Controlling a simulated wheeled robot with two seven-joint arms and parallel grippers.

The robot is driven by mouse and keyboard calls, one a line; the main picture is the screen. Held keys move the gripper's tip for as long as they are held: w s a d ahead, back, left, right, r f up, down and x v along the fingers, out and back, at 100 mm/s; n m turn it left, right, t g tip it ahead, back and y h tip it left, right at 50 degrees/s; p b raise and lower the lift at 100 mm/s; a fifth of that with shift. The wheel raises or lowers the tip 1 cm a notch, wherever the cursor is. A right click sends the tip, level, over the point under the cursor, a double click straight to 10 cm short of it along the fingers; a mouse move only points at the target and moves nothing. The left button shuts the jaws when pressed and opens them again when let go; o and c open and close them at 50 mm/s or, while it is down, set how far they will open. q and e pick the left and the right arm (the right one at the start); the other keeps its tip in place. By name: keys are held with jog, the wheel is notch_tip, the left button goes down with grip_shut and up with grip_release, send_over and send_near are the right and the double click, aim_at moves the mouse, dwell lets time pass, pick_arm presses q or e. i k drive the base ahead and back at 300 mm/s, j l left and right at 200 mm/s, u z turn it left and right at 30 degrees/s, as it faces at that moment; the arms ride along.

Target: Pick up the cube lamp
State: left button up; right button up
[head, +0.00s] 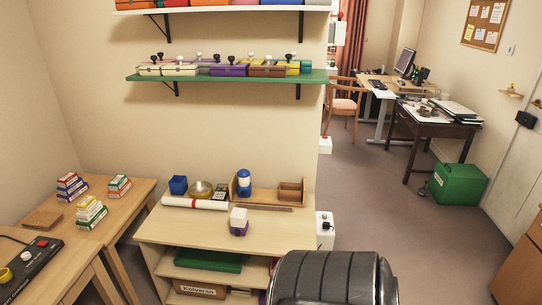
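A small white cube on a purple base (238,221) stands upright near the front edge of the low wooden shelf unit (165,228). It looks most like the cube lamp, but I cannot be certain. Nothing is touching it from above, and its top and front are in plain view. Neither of my grippers shows in the head view.
A green wall shelf (228,80) hangs above. Desks with small boxes stand left.

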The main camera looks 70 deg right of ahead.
aim_at(239, 220)
jog(key=z, duration=2)
jog(key=i+l, duration=0.15)
jog(key=l, duration=0.15)
jog(key=i+l+u, duration=0.15)
jog(key=l, duration=0.15)
jog(key=i+l, duration=0.15)
jog(key=l, duration=0.15)
jog(key=i+l+u, duration=0.15)
jog(key=l, duration=0.2)
jog(key=i+l, duration=0.1)
jog(key=l, duration=0.2)
jog(key=u, duration=0.05)
